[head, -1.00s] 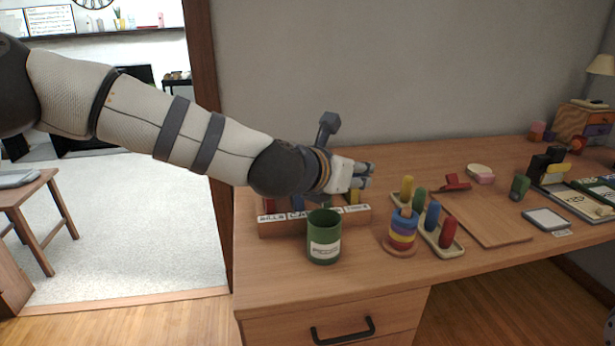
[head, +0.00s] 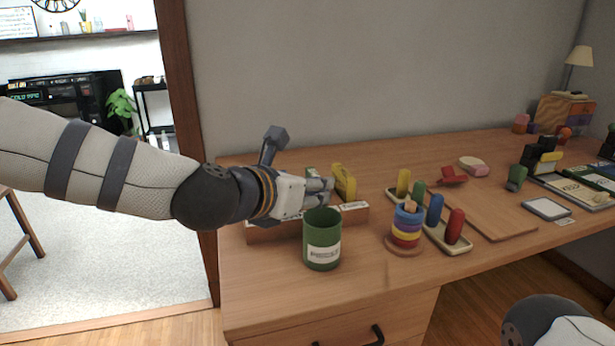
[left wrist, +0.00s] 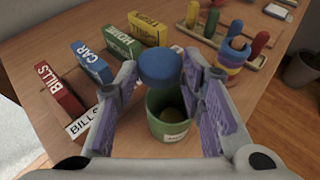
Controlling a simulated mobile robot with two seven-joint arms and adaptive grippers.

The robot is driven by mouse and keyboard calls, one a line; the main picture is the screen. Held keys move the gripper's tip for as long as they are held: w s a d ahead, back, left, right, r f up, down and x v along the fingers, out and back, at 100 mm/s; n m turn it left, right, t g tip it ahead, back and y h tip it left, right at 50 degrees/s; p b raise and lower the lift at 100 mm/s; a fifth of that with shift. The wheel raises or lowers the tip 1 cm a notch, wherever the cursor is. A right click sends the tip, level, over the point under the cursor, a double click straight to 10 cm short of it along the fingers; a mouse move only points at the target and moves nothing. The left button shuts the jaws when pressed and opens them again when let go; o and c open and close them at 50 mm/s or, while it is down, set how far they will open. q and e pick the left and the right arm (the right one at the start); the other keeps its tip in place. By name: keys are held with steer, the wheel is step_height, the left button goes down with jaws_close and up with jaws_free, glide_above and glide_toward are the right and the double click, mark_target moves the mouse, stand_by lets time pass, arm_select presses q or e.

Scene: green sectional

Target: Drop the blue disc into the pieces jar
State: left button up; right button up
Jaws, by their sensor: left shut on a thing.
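My left gripper (head: 325,192) is shut on the blue disc (left wrist: 160,68), which sits between its fingertips in the left wrist view (left wrist: 160,75). In the head view I cannot make the disc out. The green pieces jar (head: 322,252), with a white label, stands upright on the desk. In the head view the gripper is just above and behind its rim. In the left wrist view the jar (left wrist: 168,130) shows open below the disc, which covers part of its far rim. My right gripper is not in view.
Behind the jar is a labelled wooden rack (head: 275,232) with a yellow block (head: 345,183) and other coloured blocks. To the right are a ring stack (head: 405,242), a peg board (head: 447,245) and a wooden board (head: 495,218). Bare desk lies in front of the jar.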

arm_select(q)
steer(key=shift+r, duration=0.2)
steer(key=o, duration=0.9)
steer(key=v, duration=1.2)
